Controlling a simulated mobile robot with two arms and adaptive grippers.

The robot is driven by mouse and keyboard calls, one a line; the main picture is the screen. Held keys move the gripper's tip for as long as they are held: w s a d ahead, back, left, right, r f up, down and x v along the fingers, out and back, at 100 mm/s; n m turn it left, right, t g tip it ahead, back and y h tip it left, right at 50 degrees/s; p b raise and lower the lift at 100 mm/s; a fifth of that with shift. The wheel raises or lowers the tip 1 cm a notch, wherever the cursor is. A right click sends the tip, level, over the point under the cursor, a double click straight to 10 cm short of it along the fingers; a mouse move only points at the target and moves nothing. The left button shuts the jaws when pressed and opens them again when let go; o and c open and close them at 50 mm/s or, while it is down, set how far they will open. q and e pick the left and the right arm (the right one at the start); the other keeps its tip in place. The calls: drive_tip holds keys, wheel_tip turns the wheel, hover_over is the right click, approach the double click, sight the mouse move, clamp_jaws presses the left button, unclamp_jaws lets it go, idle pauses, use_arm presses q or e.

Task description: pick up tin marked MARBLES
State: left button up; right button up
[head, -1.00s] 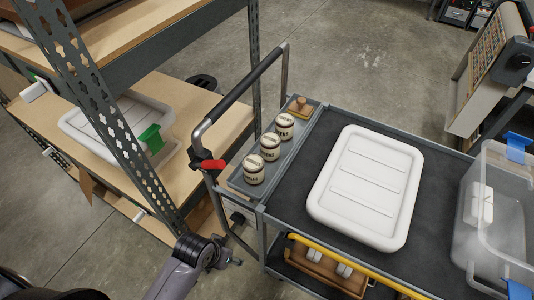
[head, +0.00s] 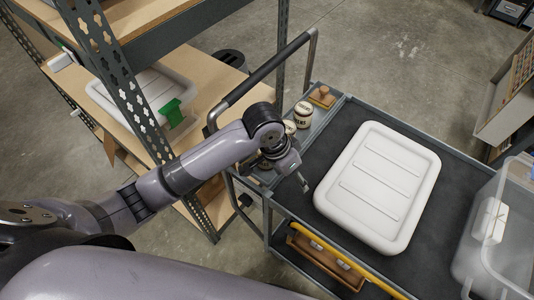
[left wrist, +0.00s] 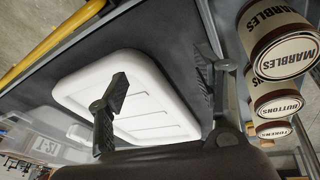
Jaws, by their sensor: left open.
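The tin marked MARBLES (left wrist: 284,48) is cream with a dark red band and stands at the upper right of the left wrist view. My left gripper (head: 296,178) is over the near left part of the cart. In the left wrist view, its spread fingers (left wrist: 160,68) are open and empty, and the MARBLES tin is outside them, right of the right finger. My right gripper is not in view.
A white lidded box (head: 378,185) lies on the cart's dark top (head: 335,130), beside the tins. A wooden-handled block (head: 322,97) sits past the tins. The cart's push handle (head: 262,75) rises on the left, near my arm. A clear bin (head: 497,235) is at right.

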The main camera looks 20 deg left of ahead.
use_arm(q)
drive_tip(key=w+a+r+n+g+y, duration=0.1)
drive_tip(key=w+a+r+y, duration=0.2)
drive_tip(key=w+a+r, duration=0.6)
drive_tip(key=f+p, duration=0.1)
drive_tip(key=f, duration=0.2)
drive_tip(key=f+p, duration=0.1)
drive_tip(key=f, duration=0.3)
drive_tip(key=s+f+p, duration=0.1)
drive_tip(key=f, duration=0.3)
drive_tip(key=shift+a+f, duration=0.1)
wheel_tip(320, 180, down, 4)
drive_tip(key=shift+s+f+p, duration=0.1)
drive_tip(key=shift+p, duration=0.9)
drive_tip(key=shift+f, duration=0.55)
drive_tip(key=shift+c, duration=0.3)
drive_tip(key=c, duration=1.1)
drive_tip(key=shift+c, duration=0.3)
